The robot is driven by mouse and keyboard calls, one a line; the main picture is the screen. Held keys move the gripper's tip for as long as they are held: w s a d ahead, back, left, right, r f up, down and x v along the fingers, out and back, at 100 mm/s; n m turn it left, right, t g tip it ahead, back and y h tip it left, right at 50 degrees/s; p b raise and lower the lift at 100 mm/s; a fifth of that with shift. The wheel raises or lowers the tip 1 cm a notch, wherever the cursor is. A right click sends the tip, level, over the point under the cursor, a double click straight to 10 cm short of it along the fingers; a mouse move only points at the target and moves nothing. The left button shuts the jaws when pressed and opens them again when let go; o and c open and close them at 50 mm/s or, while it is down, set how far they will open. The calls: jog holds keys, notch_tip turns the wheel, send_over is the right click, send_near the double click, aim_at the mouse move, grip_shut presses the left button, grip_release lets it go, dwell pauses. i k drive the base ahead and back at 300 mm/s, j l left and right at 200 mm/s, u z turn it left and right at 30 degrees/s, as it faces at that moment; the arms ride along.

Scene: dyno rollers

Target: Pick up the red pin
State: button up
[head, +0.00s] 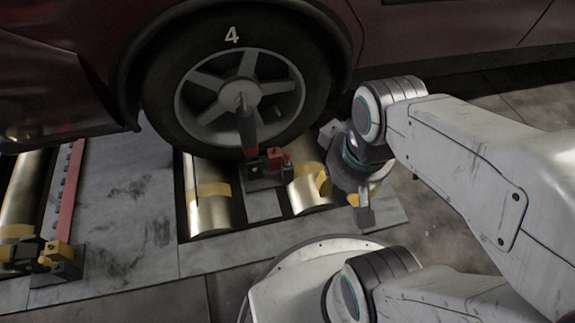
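A small red piece (279,157), which looks like the red pin, sits on a dark bracket between the two rollers, just below the car wheel. A dark upright lever with a red lower end (248,130) stands just left of it, in front of the wheel. My gripper (345,195) is to the right of the red piece and apart from it, near the right roller. Its fingers point down and are partly hidden by its own body, so I cannot tell how far apart they are. I see nothing held in it.
The car wheel (205,105) marked 4 rests above the left roller (210,212) and right roller (310,192), both with yellow bands. A yellow-and-black bracket (45,258) and another roller (22,195) are at far left. The grey floor plate (130,215) between is clear.

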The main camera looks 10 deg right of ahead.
aim_at(286, 153)
jog(key=i+j+u, duration=0.1)
jog(key=u, duration=0.35)
jog(key=i+j+u, duration=0.1)
jog(key=u, duration=0.3)
jog(key=j+u, duration=0.1)
jog(key=u, duration=0.3)
jog(key=i+j+u, duration=0.1)
jog(key=u, duration=0.25)
jog(key=i+u, duration=0.15)
jog(key=u, duration=0.25)
